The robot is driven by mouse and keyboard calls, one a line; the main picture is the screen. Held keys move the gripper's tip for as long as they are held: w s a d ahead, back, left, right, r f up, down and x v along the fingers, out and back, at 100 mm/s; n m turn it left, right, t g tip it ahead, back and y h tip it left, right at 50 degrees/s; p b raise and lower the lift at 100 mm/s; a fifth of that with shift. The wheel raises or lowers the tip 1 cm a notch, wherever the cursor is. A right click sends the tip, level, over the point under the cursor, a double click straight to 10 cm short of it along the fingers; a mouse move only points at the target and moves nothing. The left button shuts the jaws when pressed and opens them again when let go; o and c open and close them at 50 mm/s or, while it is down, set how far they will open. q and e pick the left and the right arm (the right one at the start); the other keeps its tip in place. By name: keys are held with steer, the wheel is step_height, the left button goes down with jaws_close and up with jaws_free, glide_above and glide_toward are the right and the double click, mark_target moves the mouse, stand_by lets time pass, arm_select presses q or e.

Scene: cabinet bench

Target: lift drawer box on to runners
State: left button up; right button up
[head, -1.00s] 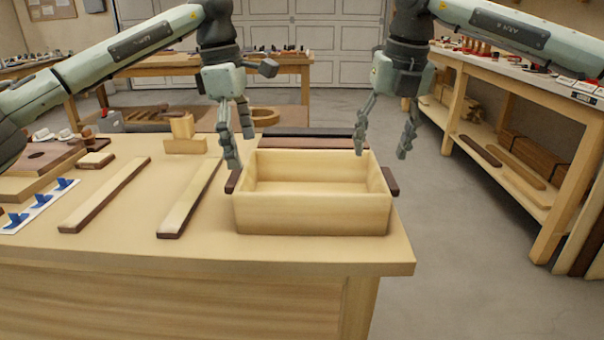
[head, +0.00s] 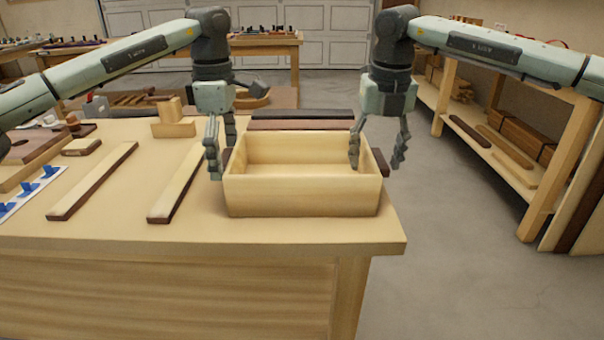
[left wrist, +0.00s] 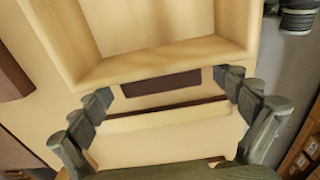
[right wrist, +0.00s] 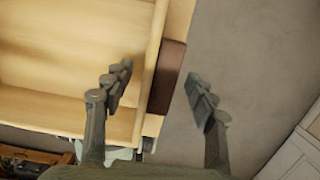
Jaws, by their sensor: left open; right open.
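The open-topped wooden drawer box (head: 302,196) sits on the bench near its right end. A dark block (head: 381,162) is on its right side; another dark block on its left side shows in the left wrist view (left wrist: 160,83). My left gripper (head: 221,157) is open beside the left wall, its fingers spread along that wall with the dark block between them. My right gripper (head: 376,157) is open across the right wall, one finger over the inside and one outside, also in the right wrist view (right wrist: 160,85). The box looks empty. I cannot tell whether any finger touches it.
Two light strips with dark edges (head: 95,180) (head: 177,184), possibly runners, lie left of the box. Dark and brown bars (head: 300,125) lie behind it. Blue pieces (head: 30,187) and a stepped wood block (head: 173,120) are further left. Floor is open right of the bench.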

arm_select(q)
steer(key=shift+f, duration=0.55)
arm_select(e)
steer(key=shift+w+f, duration=0.1)
steer(key=shift+f, duration=0.45)
arm_select(q)
steer(key=c, duration=1.4)
arm_select(e)
jaws_close()
arm_select(q)
steer(key=c, duration=0.5)
steer(key=shift+r, duration=0.1)
arm_select(e)
steer(key=shift+r, duration=0.1)
